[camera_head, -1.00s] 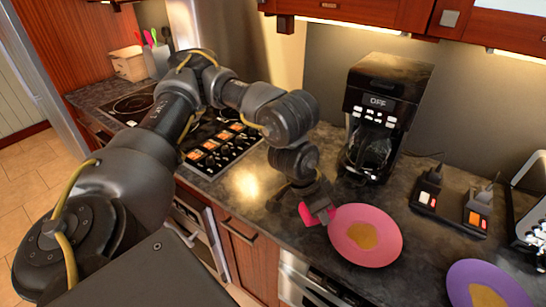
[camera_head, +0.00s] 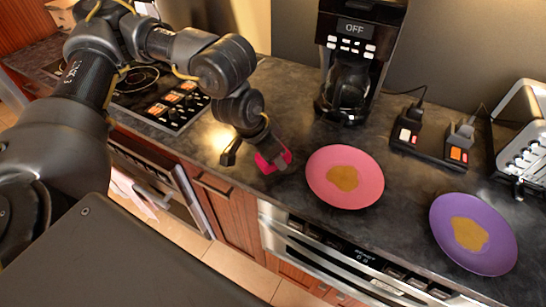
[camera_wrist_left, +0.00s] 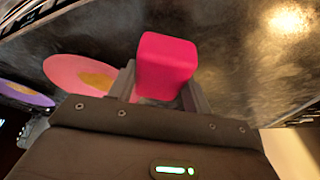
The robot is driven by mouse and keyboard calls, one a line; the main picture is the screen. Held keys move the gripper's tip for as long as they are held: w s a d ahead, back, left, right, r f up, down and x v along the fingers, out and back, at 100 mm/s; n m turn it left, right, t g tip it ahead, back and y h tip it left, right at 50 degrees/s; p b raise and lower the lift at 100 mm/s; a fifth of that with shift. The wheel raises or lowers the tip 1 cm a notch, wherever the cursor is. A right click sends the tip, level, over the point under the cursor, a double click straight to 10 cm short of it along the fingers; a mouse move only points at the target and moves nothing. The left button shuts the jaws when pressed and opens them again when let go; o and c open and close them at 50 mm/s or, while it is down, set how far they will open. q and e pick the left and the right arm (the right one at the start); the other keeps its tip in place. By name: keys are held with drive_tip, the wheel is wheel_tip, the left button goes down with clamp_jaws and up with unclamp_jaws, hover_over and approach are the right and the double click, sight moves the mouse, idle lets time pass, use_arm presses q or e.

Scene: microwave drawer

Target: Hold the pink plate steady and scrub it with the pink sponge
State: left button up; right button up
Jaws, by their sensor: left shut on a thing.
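The pink plate (camera_head: 325,185) lies on the dark counter with a brown-yellow stain in its middle. It also shows in the left wrist view (camera_wrist_left: 62,68). My left gripper (camera_head: 275,161) is just left of the plate, shut on the pink sponge (camera_head: 264,164). In the left wrist view the sponge (camera_wrist_left: 166,62) is a bright pink block between the fingers. The sponge looks apart from the plate. In the head view my gripper partly hides the sponge. My right gripper is in neither view.
A purple plate (camera_head: 447,222) with a similar stain lies to the right. A coffee maker (camera_head: 358,60) stands behind the pink plate. A power strip (camera_head: 430,140) and a toaster (camera_head: 525,130) are at the back right. The counter's front edge runs close to the plates.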

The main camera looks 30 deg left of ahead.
use_arm(q)
drive_tip(key=shift+w+d+r, duration=0.1)
drive_tip(key=shift+d, duration=0.1)
drive_tip(key=w+d+m, duration=0.1)
drive_tip(key=d+m, duration=0.1)
drive_tip(key=w+d+r+m+g+h, duration=0.1)
drive_tip(key=w+d+m, duration=0.1)
drive_tip(key=d, duration=0.1)
drive_tip(key=w+d+m, duration=0.1)
drive_tip(key=d, duration=0.1)
drive_tip(key=shift+w+d+r+m+g+h, duration=0.15)
drive_tip(key=shift+w+d+m+g+h, duration=0.15)
drive_tip(key=shift+w+m+h, duration=0.1)
drive_tip(key=w+d+r+m+g, duration=0.1)
drive_tip(key=d+r+m+g, duration=0.1)
drive_tip(key=d+m, duration=0.4)
drive_tip(key=d, duration=0.3)
drive_tip(key=shift+w+r, duration=0.2)
drive_tip(key=shift+w, duration=0.15)
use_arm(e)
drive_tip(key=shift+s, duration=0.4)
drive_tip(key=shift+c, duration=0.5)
